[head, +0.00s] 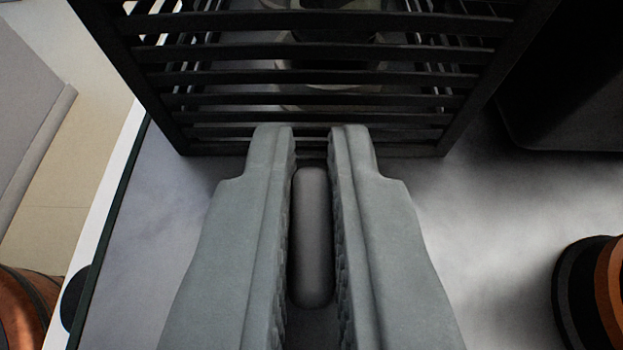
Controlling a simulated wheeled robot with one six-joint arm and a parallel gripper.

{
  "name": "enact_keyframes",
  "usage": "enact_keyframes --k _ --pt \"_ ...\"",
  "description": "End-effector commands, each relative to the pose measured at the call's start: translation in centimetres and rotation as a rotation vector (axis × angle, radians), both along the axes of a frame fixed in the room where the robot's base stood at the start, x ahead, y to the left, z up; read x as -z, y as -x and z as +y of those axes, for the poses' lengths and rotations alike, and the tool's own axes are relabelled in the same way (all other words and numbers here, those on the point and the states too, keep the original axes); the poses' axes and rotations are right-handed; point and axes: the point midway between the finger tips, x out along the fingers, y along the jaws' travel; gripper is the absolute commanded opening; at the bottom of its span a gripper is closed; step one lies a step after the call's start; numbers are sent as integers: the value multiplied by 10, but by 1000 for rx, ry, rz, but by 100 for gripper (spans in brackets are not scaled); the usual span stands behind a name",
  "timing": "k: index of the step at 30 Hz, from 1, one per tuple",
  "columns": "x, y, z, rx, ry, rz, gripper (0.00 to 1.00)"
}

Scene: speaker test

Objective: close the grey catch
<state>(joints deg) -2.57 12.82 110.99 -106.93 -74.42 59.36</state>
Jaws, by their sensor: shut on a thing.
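The grey catch (312,240) is a smooth, rounded upright bar in the lower middle of the head view. My gripper (312,140) has one finger on each side of it, and it is shut on the catch. The fingertips reach up to the lower edge of a black slatted crate (310,102). The fingers hide the sides of the catch, and how it joins the crate cannot be seen.
Behind the slats are some rounded objects (330,75), partly hidden. A dark box-like thing (570,95) stands at the right. Orange and black round objects sit at the lower right (606,290) and lower left (25,305). The grey surface (480,240) right of my gripper is clear.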

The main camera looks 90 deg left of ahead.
Motion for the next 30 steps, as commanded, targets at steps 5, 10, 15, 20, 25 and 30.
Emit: enact_keyframes --k 5,10,15,20,25,30 --pt "-1 0 0 -9 0 -2 0" --pt "-1 0 0 -9 0 -2 13" --pt "0 0 0 -9 0 -1 18" --pt "-1 0 -1 -9 0 -1 18" --pt "-5 0 -13 -7 0 -1 18" --pt "-17 0 -41 -5 -1 -2 18"
